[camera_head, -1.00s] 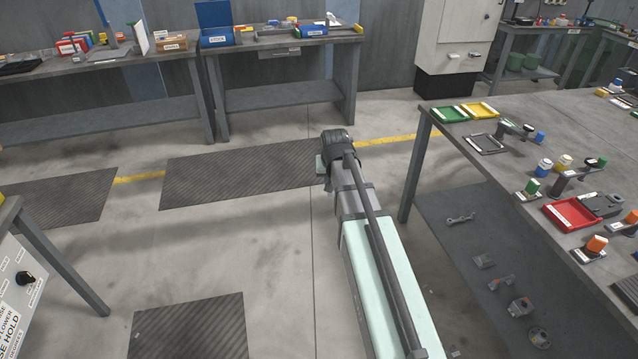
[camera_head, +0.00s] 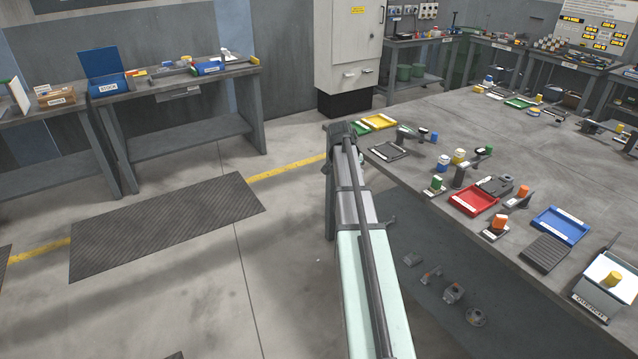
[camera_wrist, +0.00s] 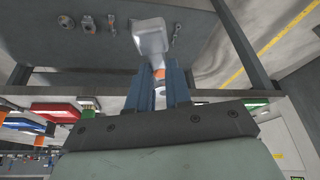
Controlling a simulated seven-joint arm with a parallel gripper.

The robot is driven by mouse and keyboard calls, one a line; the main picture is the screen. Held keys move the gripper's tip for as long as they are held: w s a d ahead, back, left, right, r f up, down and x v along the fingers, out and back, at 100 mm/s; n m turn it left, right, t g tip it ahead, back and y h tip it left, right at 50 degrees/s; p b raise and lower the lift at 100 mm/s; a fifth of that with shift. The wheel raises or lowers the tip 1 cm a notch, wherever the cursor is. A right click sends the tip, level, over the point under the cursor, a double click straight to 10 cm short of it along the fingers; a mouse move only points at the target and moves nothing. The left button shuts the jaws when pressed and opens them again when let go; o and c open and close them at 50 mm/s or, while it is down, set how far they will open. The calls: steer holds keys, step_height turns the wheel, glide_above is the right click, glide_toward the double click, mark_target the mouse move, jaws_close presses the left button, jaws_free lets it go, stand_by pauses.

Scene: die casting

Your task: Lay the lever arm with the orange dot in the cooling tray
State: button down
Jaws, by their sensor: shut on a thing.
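In the wrist view my gripper (camera_wrist: 160,82) is shut on a pale grey metal part (camera_wrist: 150,38), with a small orange patch (camera_wrist: 158,74) between the fingers; it looks like the lever arm with the orange dot. The part sticks out beyond the fingertips. In the head view my arm hides the gripper and the part. I cannot tell which is the cooling tray.
The workbench (camera_head: 480,140) also carries small fixtures with coloured caps, a ribbed dark plate (camera_head: 545,252) and a white labelled box (camera_head: 604,285). Loose metal parts lie on its lower shelf (camera_head: 420,300). A grey cabinet (camera_head: 348,45) stands behind. The floor at left is open.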

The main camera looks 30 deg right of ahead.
steer(key=s+d+r+m+g, duration=0.1)
steer(key=s+d+m, duration=0.3)
steer(key=d, duration=0.5)
steer(key=s+d+r+m+g, duration=0.1)
steer(key=s+d+m, duration=0.1)
steer(key=s+d, duration=0.55)
steer(key=s+d+r+m+g+y, duration=0.3)
steer(key=s+d+m, duration=0.6)
steer(key=s+d, duration=1.3)
steer(key=m+g+y, duration=0.1)
steer(key=m, duration=0.6)
glide_above(562, 227)
steer(key=w, duration=0.1)
steer(key=f, duration=0.2)
steer(key=shift+w+f, duration=0.15)
steer(key=shift+f, duration=2.9)
steer(key=shift+f, duration=0.8)
steer(key=c, duration=0.6)
jaws_free()
steer(key=shift+c, duration=0.2)
